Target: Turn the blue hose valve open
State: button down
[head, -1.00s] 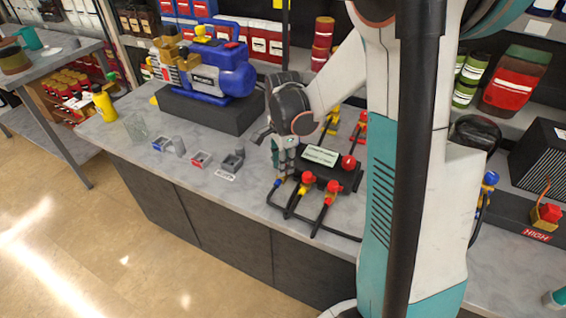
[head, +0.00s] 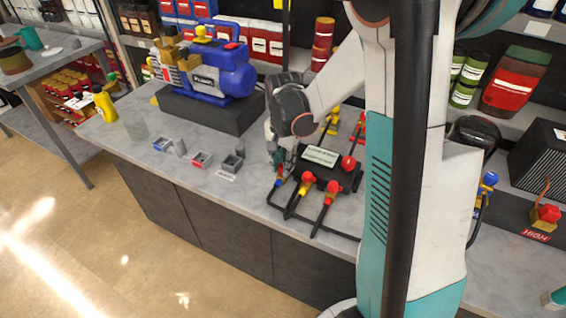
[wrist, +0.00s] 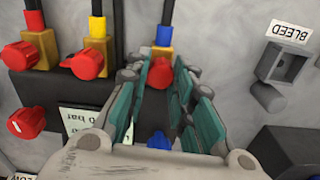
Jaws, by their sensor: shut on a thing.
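The blue hose valve has a red knob (wrist: 159,74) on a brass body below a blue collar (wrist: 163,36) in the wrist view. My gripper (wrist: 164,78) has its teal fingers on both sides of this knob and is shut on it. In the head view my gripper (head: 283,166) points down at the left end of the dark manifold (head: 321,180), partly hiding the valve. The yellow hose valve's red handle (wrist: 86,63) stands beside it in the wrist view, with the red hose valve's handle (wrist: 20,55) beyond. The knob's exact turn angle is hard to tell.
A red knob (wrist: 27,122) sits on the manifold near its label. A grey holder (wrist: 284,62) marked BLEED stands to the right in the wrist view. The blue vacuum pump (head: 222,72) stands at the back left.

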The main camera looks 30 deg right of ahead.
jog(key=n, duration=0.5)
jog(key=shift+n, duration=0.3)
jog(key=n, duration=0.5)
jog(key=shift+n, duration=0.4)
jog(key=c, duration=1.4)
grip_release()
jog(key=shift+o, duration=0.2)
notch_tip(320, 180, up, 12)
